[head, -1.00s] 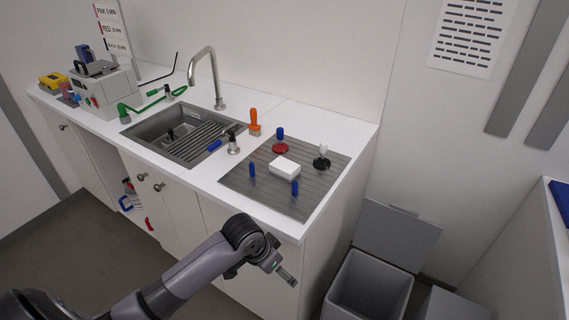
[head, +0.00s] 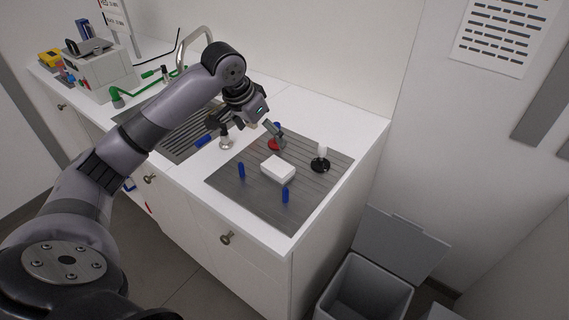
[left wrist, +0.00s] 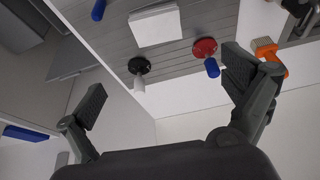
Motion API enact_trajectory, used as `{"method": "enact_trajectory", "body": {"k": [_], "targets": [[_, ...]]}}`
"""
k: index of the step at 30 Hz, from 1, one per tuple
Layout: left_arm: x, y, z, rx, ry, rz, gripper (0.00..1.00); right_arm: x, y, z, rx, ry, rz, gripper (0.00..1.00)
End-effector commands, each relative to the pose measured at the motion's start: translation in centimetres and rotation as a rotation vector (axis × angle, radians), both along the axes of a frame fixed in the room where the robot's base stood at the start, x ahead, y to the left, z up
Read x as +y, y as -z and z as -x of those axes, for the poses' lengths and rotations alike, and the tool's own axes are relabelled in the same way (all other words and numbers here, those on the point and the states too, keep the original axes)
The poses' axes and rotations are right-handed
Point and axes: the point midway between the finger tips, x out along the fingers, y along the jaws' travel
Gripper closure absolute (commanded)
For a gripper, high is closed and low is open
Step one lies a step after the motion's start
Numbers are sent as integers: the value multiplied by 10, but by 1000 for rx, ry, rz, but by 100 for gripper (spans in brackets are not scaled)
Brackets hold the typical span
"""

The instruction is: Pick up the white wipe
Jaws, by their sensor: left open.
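The white wipe (head: 278,168) is a small white block lying flat on the grey grooved mat (head: 318,186) on the counter. It also shows at the top of the left wrist view (left wrist: 155,26). My left gripper (head: 262,126) is above the counter, up and to the left of the wipe in the head view, apart from it. Its two fingers stand wide apart with nothing between them in the left wrist view (left wrist: 165,88). My right gripper is not in view.
Around the wipe stand two blue pegs (head: 285,195), a red-based piece (left wrist: 205,47) with a blue handle and a black-based piece (head: 321,163) with a white top. An orange-handled brush (left wrist: 268,52) lies nearby. The sink, a tap (head: 209,37) and a grey bin (head: 366,288) are also here.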

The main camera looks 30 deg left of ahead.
Motion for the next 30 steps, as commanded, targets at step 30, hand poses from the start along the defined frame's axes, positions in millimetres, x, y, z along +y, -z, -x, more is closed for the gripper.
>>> {"method": "enact_trajectory", "body": {"k": [30], "targets": [[-11, 146, -51, 2, 0, 2, 2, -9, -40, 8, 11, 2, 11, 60]]}}
